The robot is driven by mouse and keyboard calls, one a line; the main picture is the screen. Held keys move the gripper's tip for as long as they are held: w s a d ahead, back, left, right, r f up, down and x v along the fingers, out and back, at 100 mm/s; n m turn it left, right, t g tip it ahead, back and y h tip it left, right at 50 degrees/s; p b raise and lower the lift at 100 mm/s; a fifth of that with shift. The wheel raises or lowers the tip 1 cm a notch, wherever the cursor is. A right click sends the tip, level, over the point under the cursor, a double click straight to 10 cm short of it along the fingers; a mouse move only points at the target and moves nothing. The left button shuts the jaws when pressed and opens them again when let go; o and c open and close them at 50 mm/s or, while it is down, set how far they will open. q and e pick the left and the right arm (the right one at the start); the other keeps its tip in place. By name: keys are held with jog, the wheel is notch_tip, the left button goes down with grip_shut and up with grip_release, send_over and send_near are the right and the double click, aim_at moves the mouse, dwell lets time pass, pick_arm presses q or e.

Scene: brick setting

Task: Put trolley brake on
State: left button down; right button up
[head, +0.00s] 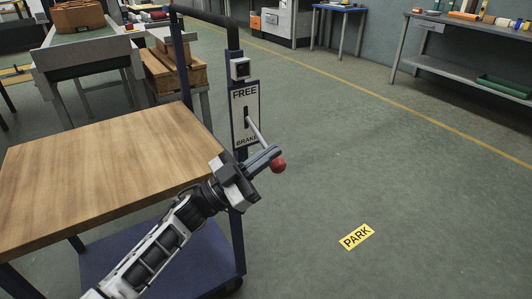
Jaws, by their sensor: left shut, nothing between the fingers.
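The trolley has a wooden top (110,160) and a dark blue frame. On its post is a white plate (239,108) marked FREE above and BRAKE below, with a dark vertical slot. A metal lever (256,134) comes out of the slot and slants down to the right, toward the BRAKE end, with a red ball knob (279,166) at its tip. My left gripper (274,153) is shut and empty, its fingertips at the lever's outer end just above the knob. I cannot tell whether they touch it. My right gripper is out of view.
A yellow PARK label (356,237) lies on the open green floor to the right. The trolley's blue lower shelf (150,265) is under my left arm. Workbenches stand at the back left, and a grey shelf bench (470,72) stands at the far right.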

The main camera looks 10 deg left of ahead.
pick_arm(q)
jog(key=v, duration=0.9)
jog(key=shift+s+a+r+b, duration=0.15)
jog(key=shift+s+a+b, duration=0.2)
jog(key=shift+s, duration=0.1)
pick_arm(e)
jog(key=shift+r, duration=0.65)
pick_arm(q)
jog(key=shift+d+r, duration=0.1)
jog(key=shift+r, duration=0.05)
